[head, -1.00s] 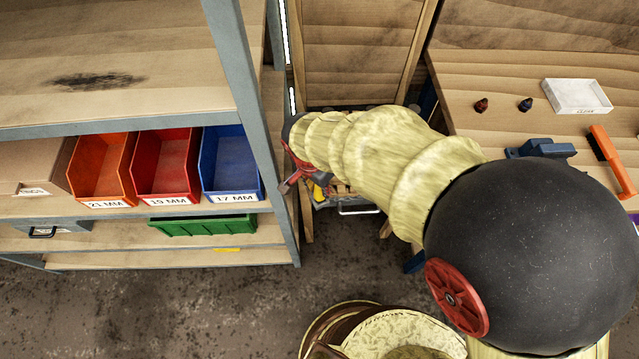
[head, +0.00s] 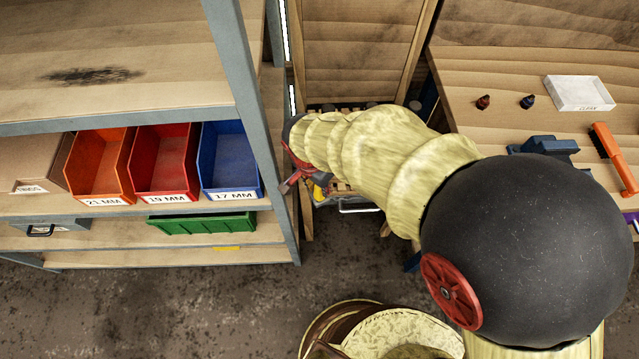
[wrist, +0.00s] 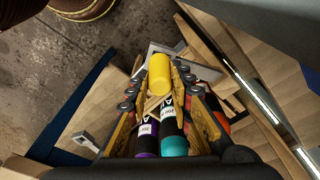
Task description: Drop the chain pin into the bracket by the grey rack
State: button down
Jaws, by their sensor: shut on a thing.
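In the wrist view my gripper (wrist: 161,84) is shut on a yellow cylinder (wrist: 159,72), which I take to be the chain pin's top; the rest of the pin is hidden. In the head view my gripper (head: 296,165) is mostly hidden behind my arm, beside the right post of the grey rack (head: 240,80). A bit of yellow (head: 318,191) shows just below it. I cannot clearly make out the bracket in either view.
Purple-based (wrist: 146,134) and teal-based (wrist: 172,134) cans show between my fingers. Orange (head: 100,168), red (head: 165,165) and blue (head: 230,162) bins stand on the rack. A workbench (head: 470,75) with a white tray (head: 578,93) is at right. Floor (head: 220,300) is open in front.

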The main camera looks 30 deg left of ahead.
jog(key=shift+f, duration=0.2)
dwell(0.4)
jog(key=c, duration=1.5)
grip_release()
notch_tip(320, 180, up, 12)
jog(key=s, duration=0.1)
jog(key=shift+s+a, duration=0.15)
jog(key=shift+s, duration=0.25)
jog(key=shift+f, duration=0.1)
